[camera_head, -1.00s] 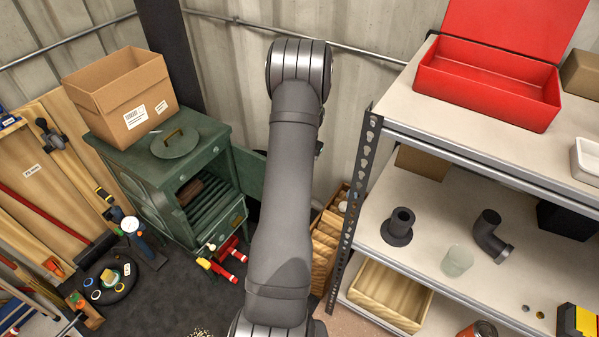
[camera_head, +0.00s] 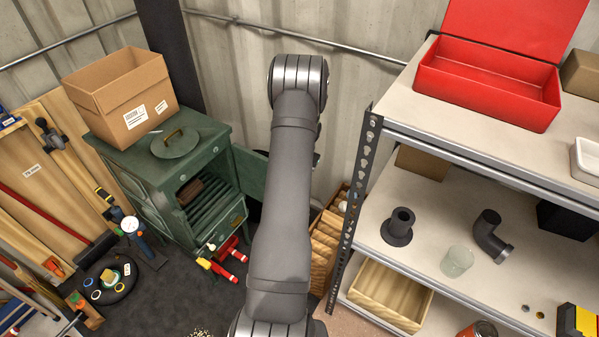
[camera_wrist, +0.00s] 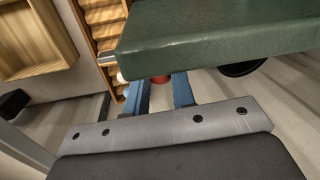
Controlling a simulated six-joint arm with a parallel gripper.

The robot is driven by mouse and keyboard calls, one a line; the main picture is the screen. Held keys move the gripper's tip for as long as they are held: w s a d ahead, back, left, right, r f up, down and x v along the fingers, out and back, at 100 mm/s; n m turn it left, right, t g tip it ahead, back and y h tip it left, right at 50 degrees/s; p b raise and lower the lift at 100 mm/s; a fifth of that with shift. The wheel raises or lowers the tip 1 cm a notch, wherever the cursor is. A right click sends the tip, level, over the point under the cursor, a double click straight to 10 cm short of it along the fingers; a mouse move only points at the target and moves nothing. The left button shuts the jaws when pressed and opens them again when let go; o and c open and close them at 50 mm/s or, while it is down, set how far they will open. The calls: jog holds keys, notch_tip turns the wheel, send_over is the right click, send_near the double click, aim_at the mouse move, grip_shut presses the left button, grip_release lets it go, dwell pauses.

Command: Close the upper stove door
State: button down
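The green stove (camera_head: 155,195) stands at the left back in the head view. Its upper door (camera_head: 250,174) is swung wide open to the right, partly hidden behind my arm. The upper opening shows a grate and a brown log-like piece (camera_head: 190,191). In the wrist view a green panel, seemingly the upper door (camera_wrist: 220,30), spans the top, close to the camera. My gripper (camera_wrist: 163,80) has two blue fingers with a gap between them; it looks open and empty. The panel covers the fingertips, so I cannot tell whether they touch it. My gripper is hidden in the head view.
A cardboard box (camera_head: 122,100) and a round green lid (camera_head: 175,142) sit on the stove. Red-handled tools (camera_head: 224,262) lie on the floor before it. A metal shelf unit (camera_head: 360,180) stands to the right, with a wooden crate (camera_head: 322,250) beside it.

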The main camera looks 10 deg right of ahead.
jog(key=shift+w+a+r, duration=0.1)
jog(key=shift+r, duration=0.1)
dwell(0.7)
jog(key=shift+w+a+r+g+h, duration=0.35)
jog(key=shift+r+g+h, duration=0.1)
jog(key=shift+g+h, duration=0.7)
jog(key=shift+w+a+r+g+h, duration=0.4)
jog(key=shift+r+g+h, duration=0.1)
jog(key=shift+g+h, duration=0.6)
jog(key=shift+w+a+r+g+h, duration=0.35)
jog(key=shift+r+g+h, duration=0.1)
jog(key=shift+g+h, duration=0.65)
jog(key=c, duration=1.2)
grip_release()
jog(key=shift+c, duration=0.2)
jog(key=v, duration=1.7)
jog(key=shift+w+r, duration=0.15)
